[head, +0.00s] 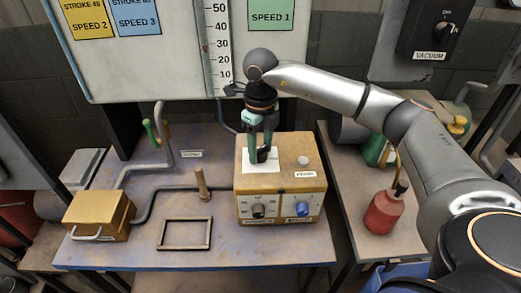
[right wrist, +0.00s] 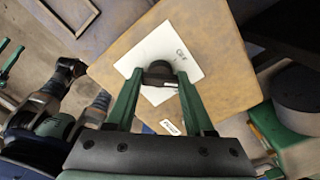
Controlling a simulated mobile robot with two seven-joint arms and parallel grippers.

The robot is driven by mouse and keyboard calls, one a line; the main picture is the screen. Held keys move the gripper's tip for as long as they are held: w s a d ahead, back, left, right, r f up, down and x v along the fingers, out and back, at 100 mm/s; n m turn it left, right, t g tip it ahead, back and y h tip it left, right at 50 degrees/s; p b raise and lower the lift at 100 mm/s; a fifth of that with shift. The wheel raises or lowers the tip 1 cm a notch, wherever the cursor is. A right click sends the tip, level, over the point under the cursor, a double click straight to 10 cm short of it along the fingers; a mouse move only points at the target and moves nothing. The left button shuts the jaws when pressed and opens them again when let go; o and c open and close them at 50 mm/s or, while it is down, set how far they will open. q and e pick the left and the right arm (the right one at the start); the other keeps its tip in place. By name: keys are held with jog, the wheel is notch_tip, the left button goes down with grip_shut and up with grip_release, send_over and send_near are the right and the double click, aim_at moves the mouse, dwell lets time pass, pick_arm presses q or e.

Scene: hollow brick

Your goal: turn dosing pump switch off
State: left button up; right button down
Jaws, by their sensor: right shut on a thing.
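The tan box labelled as a pump (head: 255,184) stands on the bench in the head view. A white plate (head: 262,167) lies on its top, and a black switch knob (right wrist: 160,72) stands on this plate. My right gripper (head: 264,150) comes down from above and is shut on the knob. In the right wrist view its green fingers sit on either side of the knob.
The box front bears a dark knob (head: 259,211) and a blue knob (head: 302,209). A yellow box (head: 97,213) with pipes, a wooden peg (head: 201,184) and an empty frame (head: 184,247) are on the left. A red bottle (head: 381,213) stands right, near my right arm.

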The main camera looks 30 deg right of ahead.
aim_at(260, 149)
jog(key=n+b, duration=0.1)
jog(key=n, duration=0.3)
jog(key=shift+n, duration=0.3)
jog(key=shift+n+b, duration=0.4)
jog(key=shift+n, duration=1.5)
jog(key=shift+c, duration=1.4)
grip_release()
notch_tip(260, 149, up, 13)
jog(key=shift+f, duration=0.2)
